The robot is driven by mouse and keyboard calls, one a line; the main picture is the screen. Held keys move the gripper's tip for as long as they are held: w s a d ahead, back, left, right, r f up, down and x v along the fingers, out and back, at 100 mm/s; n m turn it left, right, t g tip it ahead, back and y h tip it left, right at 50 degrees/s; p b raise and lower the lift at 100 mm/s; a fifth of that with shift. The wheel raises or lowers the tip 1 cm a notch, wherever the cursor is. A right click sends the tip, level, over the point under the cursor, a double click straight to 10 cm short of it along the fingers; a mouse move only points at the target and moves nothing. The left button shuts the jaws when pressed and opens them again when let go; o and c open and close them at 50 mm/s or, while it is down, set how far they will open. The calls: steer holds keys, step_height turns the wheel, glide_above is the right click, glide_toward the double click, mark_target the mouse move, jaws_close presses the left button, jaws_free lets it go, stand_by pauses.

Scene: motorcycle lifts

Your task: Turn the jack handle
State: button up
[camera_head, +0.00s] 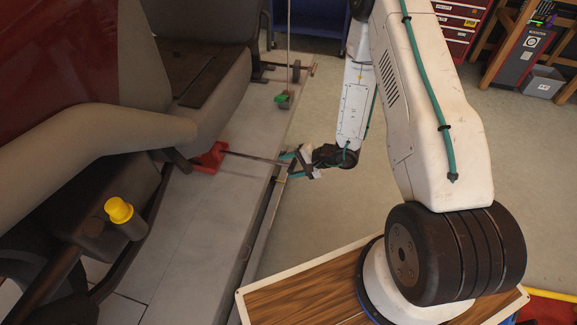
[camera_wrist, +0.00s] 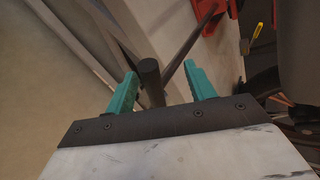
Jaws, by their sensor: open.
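A red jack (camera_head: 209,158) sits on the grey lift platform, by the vehicle's underside. Its thin dark jack handle (camera_head: 252,157) runs right from it to the platform's edge, where my gripper (camera_head: 288,165) is. In the wrist view the jack's red body (camera_wrist: 207,14) is at the top. The dark rounded end of the handle (camera_wrist: 150,76) stands between the two teal fingers of my gripper (camera_wrist: 160,72). The fingers are open, with a visible gap on the right and a narrower one on the left. The handle's far tip is partly hidden by my gripper in the head view.
The lift platform (camera_head: 185,225) lies along the left, under a vehicle with a red body (camera_head: 60,60). A yellow cap (camera_head: 119,210) shows at lower left. A green-based upright rod (camera_head: 285,100) stands farther back. Red drawers (camera_head: 455,30) are at the back right. Grey floor beyond my arm is clear.

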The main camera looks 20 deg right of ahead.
steer(key=v, duration=0.7)
steer(key=shift+s+d+r, duration=0.1)
steer(key=shift+s+d, duration=0.05)
